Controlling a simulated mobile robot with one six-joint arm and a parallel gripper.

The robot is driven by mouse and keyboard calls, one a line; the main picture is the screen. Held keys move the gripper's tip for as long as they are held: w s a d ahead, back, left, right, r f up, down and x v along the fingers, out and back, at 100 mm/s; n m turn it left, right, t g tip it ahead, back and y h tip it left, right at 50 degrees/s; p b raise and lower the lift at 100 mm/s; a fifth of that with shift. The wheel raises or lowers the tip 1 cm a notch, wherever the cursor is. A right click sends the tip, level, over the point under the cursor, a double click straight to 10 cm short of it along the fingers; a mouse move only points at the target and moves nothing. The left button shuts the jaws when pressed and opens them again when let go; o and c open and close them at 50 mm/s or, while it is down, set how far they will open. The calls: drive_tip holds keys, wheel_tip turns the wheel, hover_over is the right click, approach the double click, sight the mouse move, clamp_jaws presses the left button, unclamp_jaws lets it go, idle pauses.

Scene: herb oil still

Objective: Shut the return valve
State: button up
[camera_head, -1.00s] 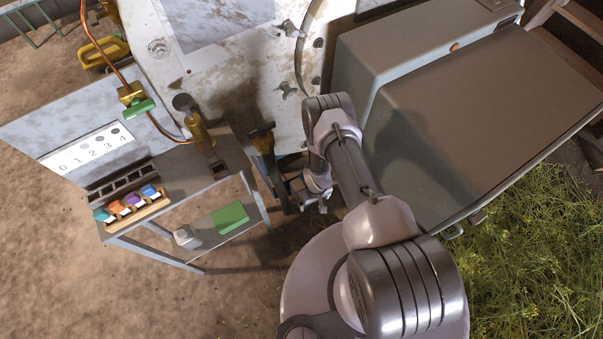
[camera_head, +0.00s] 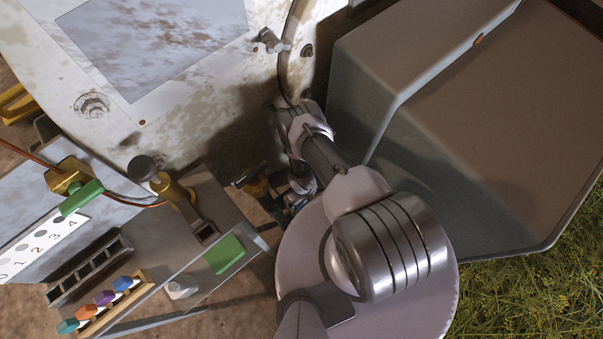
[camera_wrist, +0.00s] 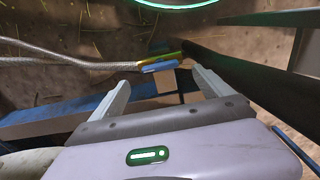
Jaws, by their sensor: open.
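A small brass fitting (camera_wrist: 150,58) with a blue lever (camera_wrist: 160,66) sits at the end of a braided hose in the wrist view. It looks like a valve; no label shows whether it is the return valve. My gripper (camera_wrist: 160,78) is open and empty. The lever appears between its fingertips, seemingly beyond them, with no contact visible. In the head view my arm mostly hides my gripper low beside the white tank (camera_head: 185,115). Another valve, a brass body (camera_head: 68,176) with a green handle (camera_head: 80,198), is on a copper pipe at left.
A metal bench (camera_head: 150,255) stands left of my arm, holding a rack of coloured knobs (camera_head: 105,303). A large grey box (camera_head: 460,140) stands close on the right. In the wrist view, a dark bar (camera_wrist: 250,85) passes near the right finger.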

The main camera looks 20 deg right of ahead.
sight(302, 205)
wheel_tip(302, 205, down, 7)
drive_tip(key=b, duration=0.4)
drive_tip(key=shift+r, duration=0.1)
drive_tip(key=shift+c, duration=0.2)
drive_tip(key=c, duration=1.3)
